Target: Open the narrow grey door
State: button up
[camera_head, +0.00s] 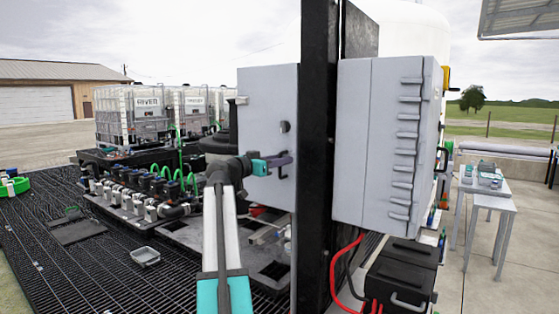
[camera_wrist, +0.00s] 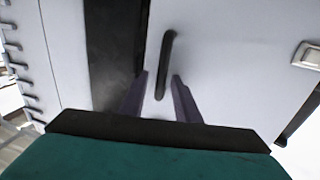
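The narrow grey door (camera_head: 262,95) is a tall flat panel left of a black post in the head view. It fills the middle and right of the wrist view (camera_wrist: 235,65). It looks closed, with no gap showing. Its dark bar handle (camera_wrist: 167,55) runs nearly upright in the wrist view. My gripper (camera_head: 286,161) is at the door front in the head view, and its fingers hide most of the handle there. In the wrist view my gripper's two purple fingers (camera_wrist: 162,75) are apart, one on each side of the handle. I see no finger touching it.
The black post (camera_head: 318,150) stands close right of the door. Beyond it is a wider grey cabinet (camera_head: 385,140) with ribbed hinges. Pipes and valves (camera_head: 150,190) lie to the left, and a black case (camera_head: 402,275) stands lower right.

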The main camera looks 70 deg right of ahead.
grip_shut()
jog(key=shift+a+f+b, duration=0.1)
jog(key=shift+a+b, duration=0.05)
jog(key=shift+b, duration=0.2)
